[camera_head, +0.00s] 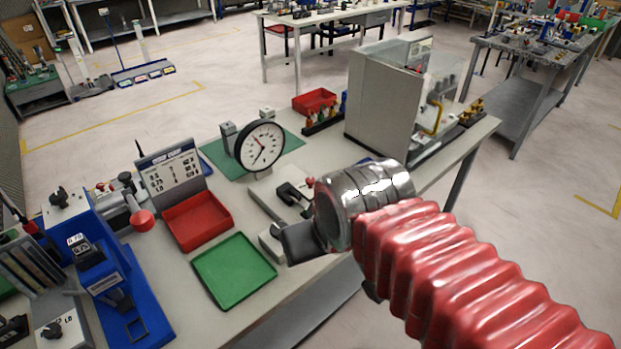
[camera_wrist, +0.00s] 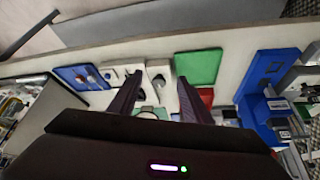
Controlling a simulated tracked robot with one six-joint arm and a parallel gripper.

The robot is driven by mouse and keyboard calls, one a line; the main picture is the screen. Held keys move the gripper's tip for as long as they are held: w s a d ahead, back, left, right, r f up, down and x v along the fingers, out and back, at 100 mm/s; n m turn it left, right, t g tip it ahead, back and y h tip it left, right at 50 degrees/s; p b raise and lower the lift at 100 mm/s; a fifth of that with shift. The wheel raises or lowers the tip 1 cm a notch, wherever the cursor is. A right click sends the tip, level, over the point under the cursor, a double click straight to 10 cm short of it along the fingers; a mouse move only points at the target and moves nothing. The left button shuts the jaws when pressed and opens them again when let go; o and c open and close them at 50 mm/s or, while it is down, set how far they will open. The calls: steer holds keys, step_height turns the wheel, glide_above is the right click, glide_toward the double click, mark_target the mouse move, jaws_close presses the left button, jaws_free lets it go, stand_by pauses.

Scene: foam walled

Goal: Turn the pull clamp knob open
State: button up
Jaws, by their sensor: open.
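A small black clamp (camera_head: 293,193) with a red tip (camera_head: 310,182) sits on a pale grey base plate (camera_head: 266,196) in the head view. It may be the pull clamp, but I cannot tell for sure. My gripper (camera_head: 300,242) hangs above the table in front of this plate, and its grey wrist hides part of it. In the wrist view my gripper (camera_wrist: 159,78) has its two dark fingers apart with nothing held between them. A pale fixture with a dark part (camera_wrist: 158,73) shows in the gap, below the fingers. The knob's setting is too small to read.
A green tray (camera_head: 234,270) and a red bin (camera_head: 198,220) lie left of my gripper. A dial gauge (camera_head: 260,147) stands behind. A blue fixture (camera_head: 105,265) is at the left, and a grey cabinet (camera_head: 375,105) at the back right.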

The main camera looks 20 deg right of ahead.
steer(key=shift+w+d+f, duration=0.1)
steer(key=shift+f, duration=0.35)
steer(key=m+g, duration=0.5)
steer(key=m, duration=0.8)
glide_above(310, 180)
steer(key=f, duration=0.2)
steer(key=shift+w+r+m+g, duration=0.1)
steer(key=shift+r+m+g, duration=0.2)
steer(key=shift+r+m, duration=1.7)
steer(key=shift+f, duration=0.2)
step_height(310, 180, down, 14)
steer(key=shift+r, duration=0.2)
